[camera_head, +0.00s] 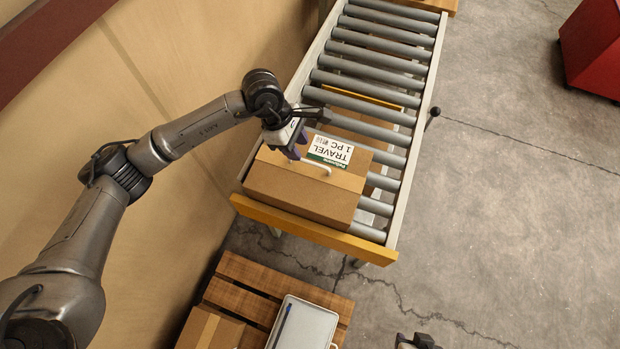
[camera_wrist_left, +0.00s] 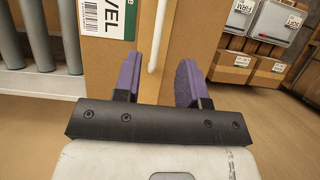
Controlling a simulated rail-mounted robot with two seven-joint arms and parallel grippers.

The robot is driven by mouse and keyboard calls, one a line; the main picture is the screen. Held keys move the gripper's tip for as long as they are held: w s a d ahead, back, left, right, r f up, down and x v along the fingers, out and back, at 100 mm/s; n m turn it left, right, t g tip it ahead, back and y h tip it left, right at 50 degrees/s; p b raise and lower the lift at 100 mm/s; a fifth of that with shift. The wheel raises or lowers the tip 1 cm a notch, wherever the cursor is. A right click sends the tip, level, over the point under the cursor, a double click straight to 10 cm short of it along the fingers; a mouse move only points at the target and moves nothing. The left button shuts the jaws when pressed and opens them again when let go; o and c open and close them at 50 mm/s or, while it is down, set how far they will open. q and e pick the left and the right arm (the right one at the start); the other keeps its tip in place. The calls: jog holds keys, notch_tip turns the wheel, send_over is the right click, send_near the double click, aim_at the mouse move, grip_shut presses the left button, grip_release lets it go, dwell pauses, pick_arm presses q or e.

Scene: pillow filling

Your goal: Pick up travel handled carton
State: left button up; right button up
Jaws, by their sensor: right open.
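The travel handled carton (camera_head: 305,190) is a brown box with a white "TRAVEL 1 PC" label (camera_head: 330,151) and a white handle (camera_head: 318,166) on top. It sits at the near end of the roller conveyor. My left gripper (camera_head: 293,149) is at the carton's top, by the handle. In the left wrist view its two purple fingers (camera_wrist_left: 160,72) are apart, and the white handle (camera_wrist_left: 157,40) shows between them without visible finger contact. Only a small part of my right gripper (camera_head: 417,342) shows at the bottom edge of the head view, away from the carton.
The roller conveyor (camera_head: 375,70) has a yellow end bar (camera_head: 310,231) in front of the carton. A wooden pallet (camera_head: 240,278) below holds another brown carton (camera_head: 210,330) and a grey case (camera_head: 303,325). A red cabinet (camera_head: 595,50) stands far right. The concrete floor at right is clear.

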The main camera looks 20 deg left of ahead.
aim_at(309, 162)
pick_arm(q)
jog(key=shift+x, duration=3.8)
jog(key=shift+w+d, duration=0.15)
grip_shut()
jog(key=shift+r, duration=0.1)
jog(key=shift+r, duration=0.1)
